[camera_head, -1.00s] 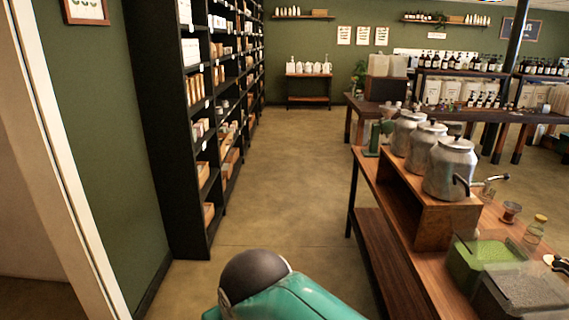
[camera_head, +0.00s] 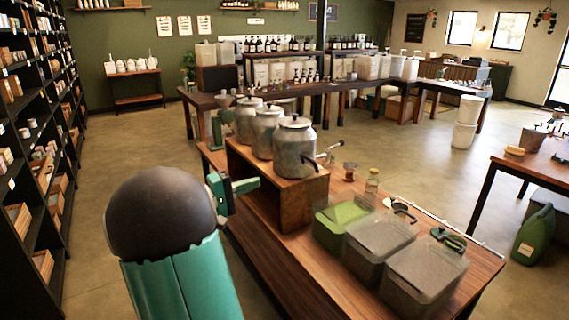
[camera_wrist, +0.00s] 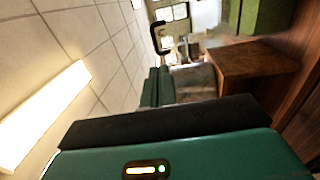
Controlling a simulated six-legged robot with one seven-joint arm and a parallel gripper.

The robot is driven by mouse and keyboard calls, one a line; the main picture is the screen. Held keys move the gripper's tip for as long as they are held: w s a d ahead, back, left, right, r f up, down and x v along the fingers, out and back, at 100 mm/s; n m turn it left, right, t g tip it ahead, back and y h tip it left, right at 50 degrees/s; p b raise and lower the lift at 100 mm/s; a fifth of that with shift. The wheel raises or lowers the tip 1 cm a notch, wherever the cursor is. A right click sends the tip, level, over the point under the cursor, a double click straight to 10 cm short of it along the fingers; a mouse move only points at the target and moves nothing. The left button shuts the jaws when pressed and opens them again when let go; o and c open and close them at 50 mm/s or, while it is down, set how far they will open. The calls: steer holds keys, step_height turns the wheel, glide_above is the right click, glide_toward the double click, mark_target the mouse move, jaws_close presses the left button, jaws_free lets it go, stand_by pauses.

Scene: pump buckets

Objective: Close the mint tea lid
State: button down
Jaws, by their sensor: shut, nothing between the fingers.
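A clear bin with green contents (camera_head: 342,222) stands on the wooden counter, right of the metal urns. Two grey bins, a middle one (camera_head: 377,246) and a near one (camera_head: 424,273), stand beside it. I cannot read any label, so I cannot tell which bin holds mint tea or how its lid stands. My gripper (camera_head: 246,186) is in front of the urn stand, left of the bins and apart from them. In the wrist view, my gripper (camera_wrist: 157,87) is shut and empty.
Three metal urns (camera_head: 268,134) stand on a wooden box (camera_head: 290,195), with taps facing right. A glass jar (camera_head: 372,184) and a small dark-topped cup (camera_head: 349,171) are behind the bins. Open floor (camera_head: 420,150) lies right of the counter. Shelves (camera_head: 40,130) line the left.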

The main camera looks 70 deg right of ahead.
steer(key=r+x, duration=0.1)
steer(key=x, duration=1.4)
steer(key=shift+w+d+g+h, duration=0.15)
steer(key=shift+d+g+h, duration=0.15)
steer(key=shift+d, duration=0.1)
steer(key=shift+d+r, duration=0.1)
